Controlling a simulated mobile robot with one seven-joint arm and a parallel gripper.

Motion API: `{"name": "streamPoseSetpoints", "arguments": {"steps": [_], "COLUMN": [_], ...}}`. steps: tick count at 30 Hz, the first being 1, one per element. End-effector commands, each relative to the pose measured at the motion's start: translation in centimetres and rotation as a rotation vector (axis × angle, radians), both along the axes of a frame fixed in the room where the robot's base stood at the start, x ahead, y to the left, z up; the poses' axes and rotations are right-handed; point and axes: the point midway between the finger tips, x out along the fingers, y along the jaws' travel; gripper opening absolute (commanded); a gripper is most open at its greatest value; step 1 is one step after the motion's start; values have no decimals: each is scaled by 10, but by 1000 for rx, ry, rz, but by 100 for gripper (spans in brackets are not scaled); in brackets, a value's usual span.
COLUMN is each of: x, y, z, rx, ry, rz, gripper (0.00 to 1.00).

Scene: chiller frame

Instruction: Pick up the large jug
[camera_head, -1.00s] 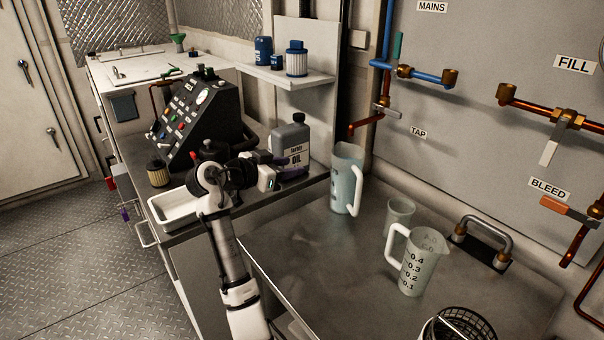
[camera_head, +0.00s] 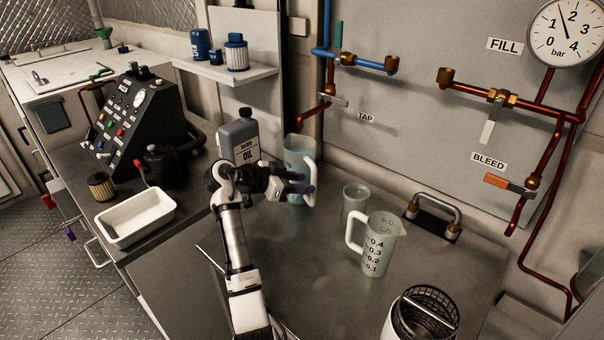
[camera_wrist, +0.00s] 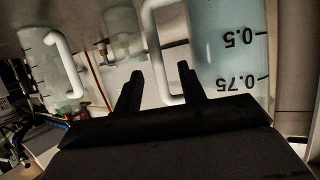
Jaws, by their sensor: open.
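The large jug (camera_head: 296,147) is pale blue and translucent, and stands upright at the back left of the metal worktop. My gripper (camera_head: 304,184) is in front of it and hides part of its body and handle in the head view. In the wrist view the picture is inverted. There the large jug (camera_wrist: 228,45), marked 0.5 and 0.75, is at the right, and its white handle shows between the two fingertips. My gripper (camera_wrist: 160,68) is open and holds nothing. I cannot tell whether the handle is between the fingers or beyond them.
A smaller measuring jug (camera_head: 378,252) and a clear beaker (camera_head: 354,201) stand to the right. An oil bottle (camera_head: 238,138) stands just left of the large jug. A metal handle (camera_head: 433,210) and a wire basket (camera_head: 425,310) are farther right.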

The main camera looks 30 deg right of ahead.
Motion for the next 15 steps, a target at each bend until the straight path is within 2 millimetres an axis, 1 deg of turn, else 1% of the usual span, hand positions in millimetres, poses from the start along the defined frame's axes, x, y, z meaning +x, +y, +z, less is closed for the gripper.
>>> {"name": "streamPoseSetpoints", "arguments": {"steps": [1,3,7,10,15], "x": [-3,-4,-5,-5,-4], "y": [-8,-18,-34,-39,-40], "z": [1,-3,-11,-15,-17], "rx": [0,0,0,0,0], "ry": [4,5,2,1,1], "rz": [-4,-3,-2,-1,1], "gripper": [40,40,40,40,40]}}
